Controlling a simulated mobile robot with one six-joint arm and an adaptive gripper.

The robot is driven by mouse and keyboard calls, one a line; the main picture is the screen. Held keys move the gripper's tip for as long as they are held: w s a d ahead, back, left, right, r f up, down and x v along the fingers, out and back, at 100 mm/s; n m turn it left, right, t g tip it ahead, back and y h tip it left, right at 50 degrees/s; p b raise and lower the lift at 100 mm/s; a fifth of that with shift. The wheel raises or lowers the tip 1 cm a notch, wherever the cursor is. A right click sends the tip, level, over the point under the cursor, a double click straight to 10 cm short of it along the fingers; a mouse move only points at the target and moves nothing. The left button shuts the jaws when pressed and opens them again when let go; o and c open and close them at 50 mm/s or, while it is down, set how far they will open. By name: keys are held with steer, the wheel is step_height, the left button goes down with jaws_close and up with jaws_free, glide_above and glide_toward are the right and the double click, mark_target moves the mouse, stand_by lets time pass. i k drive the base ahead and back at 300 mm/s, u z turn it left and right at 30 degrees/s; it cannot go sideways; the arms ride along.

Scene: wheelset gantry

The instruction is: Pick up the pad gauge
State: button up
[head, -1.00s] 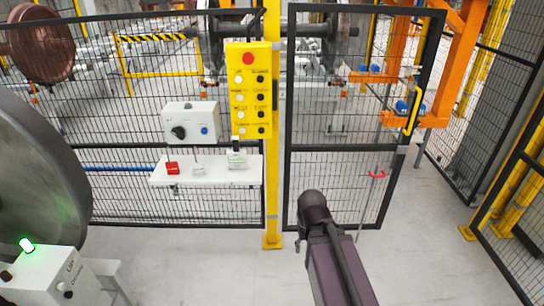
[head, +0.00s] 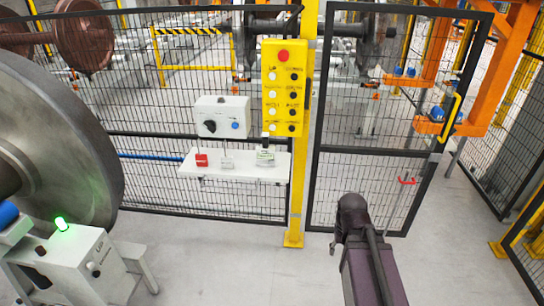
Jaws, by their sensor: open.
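A white shelf (head: 235,182) on the mesh fence holds three small items. A red block-like item (head: 201,160) is at its left, a small grey-white item (head: 227,163) in the middle, and a pale item with a green-tinted face and a dark upright top (head: 265,157) at its right. I cannot tell for sure which of them is the pad gauge. My dark purple arm rises from the bottom edge, right of the shelf and apart from it. My gripper does not show.
A yellow button panel (head: 284,88) and a white control box (head: 222,117) are above the shelf. A yellow post (head: 296,215) stands right of it, beside a mesh gate (head: 375,150). A large grey wheel (head: 60,140) and a box with a lit green lamp (head: 62,224) are at left. Floor before the shelf is clear.

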mark_target(264, 152)
steer(key=u, duration=0.3)
steer(key=i, duration=1)
steer(key=z, duration=0.3)
